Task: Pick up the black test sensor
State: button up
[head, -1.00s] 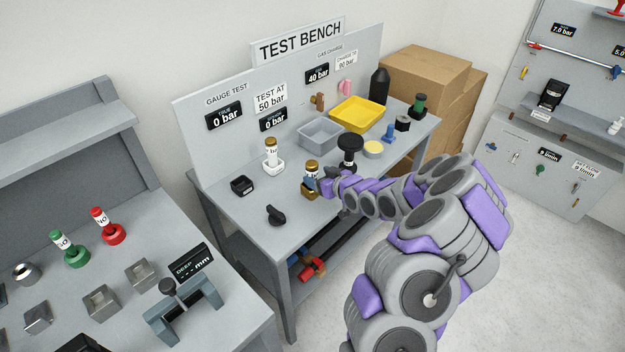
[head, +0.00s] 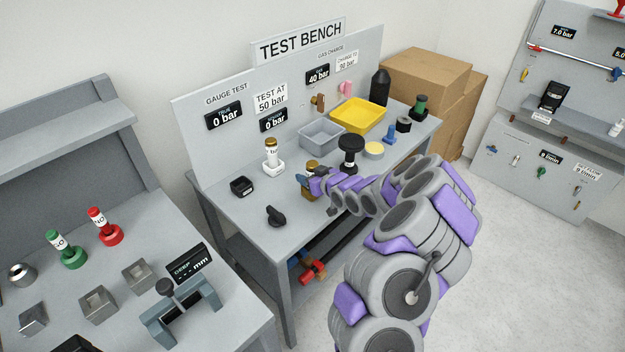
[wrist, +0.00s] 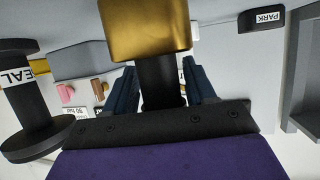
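A dark-stemmed piece with a brass base (head: 309,194) and a brass-coloured top stands on the test bench. In the wrist view its brass block (wrist: 146,28) fills the top centre, with a black stem (wrist: 160,82) below it in the picture. It may be the black test sensor; no label on it is readable. Firm contact is not clear. In the head view, my gripper (head: 306,182) is at the piece's middle.
A black spool-shaped piece (head: 348,152) stands close right, and shows at left in the wrist view (wrist: 30,100). Grey (head: 321,135) and yellow (head: 358,115) trays lie behind.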

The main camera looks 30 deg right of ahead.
jog(key=c, duration=0.9)
